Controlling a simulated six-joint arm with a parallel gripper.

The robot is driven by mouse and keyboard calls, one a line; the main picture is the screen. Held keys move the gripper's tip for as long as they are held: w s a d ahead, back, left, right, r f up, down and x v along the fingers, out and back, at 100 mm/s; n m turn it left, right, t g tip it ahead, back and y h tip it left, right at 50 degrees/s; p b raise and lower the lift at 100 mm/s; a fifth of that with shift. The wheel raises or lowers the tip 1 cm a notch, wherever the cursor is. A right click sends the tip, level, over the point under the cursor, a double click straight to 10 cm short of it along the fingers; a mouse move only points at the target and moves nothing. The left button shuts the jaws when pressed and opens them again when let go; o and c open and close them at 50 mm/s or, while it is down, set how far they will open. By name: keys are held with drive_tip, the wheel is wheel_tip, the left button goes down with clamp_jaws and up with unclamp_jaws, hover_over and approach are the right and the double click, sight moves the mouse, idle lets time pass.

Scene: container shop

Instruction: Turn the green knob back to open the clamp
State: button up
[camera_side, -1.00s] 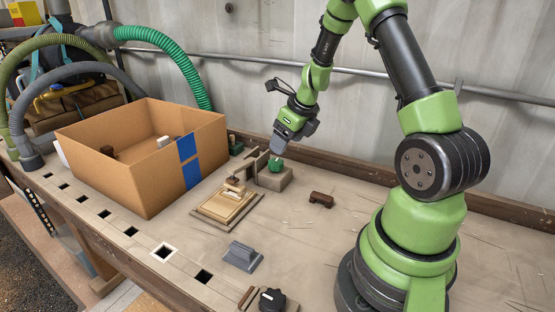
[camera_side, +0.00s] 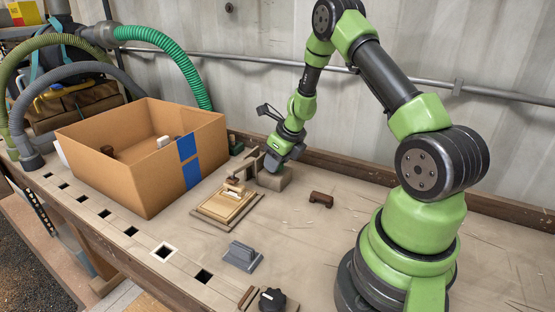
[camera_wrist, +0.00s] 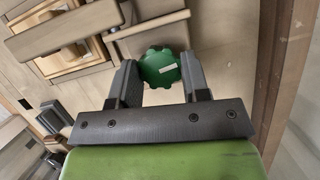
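The green knob (camera_wrist: 160,68) has a scalloped edge and a pale mark on its face. It sits on the clamp's block (camera_side: 275,181) beside the upright jaw. My gripper (camera_wrist: 158,75) is open over the knob, with one finger on each side. A narrow gap seems to show between the knob and each finger; contact cannot be made out. In the side view my gripper (camera_side: 274,164) covers the knob. A wooden piece with a board (camera_side: 226,205) lies in front of the clamp.
An open cardboard box (camera_side: 150,185) with blue tape stands left of the clamp. A small brown block (camera_side: 321,199) lies to the right. A grey piece (camera_side: 243,257) and a black dial (camera_side: 272,299) are nearer the front. The right bench area is mostly clear.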

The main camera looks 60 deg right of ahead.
drive_tip(key=shift+c, duration=1.4)
drive_tip(key=n+y, duration=0.1)
drive_tip(key=n, duration=0.3)
drive_tip(key=shift+d+n+y, duration=0.2)
drive_tip(key=shift+n+y, duration=0.1)
drive_tip(key=shift+y, duration=0.1)
drive_tip(key=n+g+y, duration=0.1)
drive_tip(key=n, duration=0.3)
drive_tip(key=shift+w, duration=0.1)
drive_tip(key=shift+n+y, duration=0.3)
drive_tip(key=o, duration=0.9)
drive_tip(key=shift+o, duration=0.2)
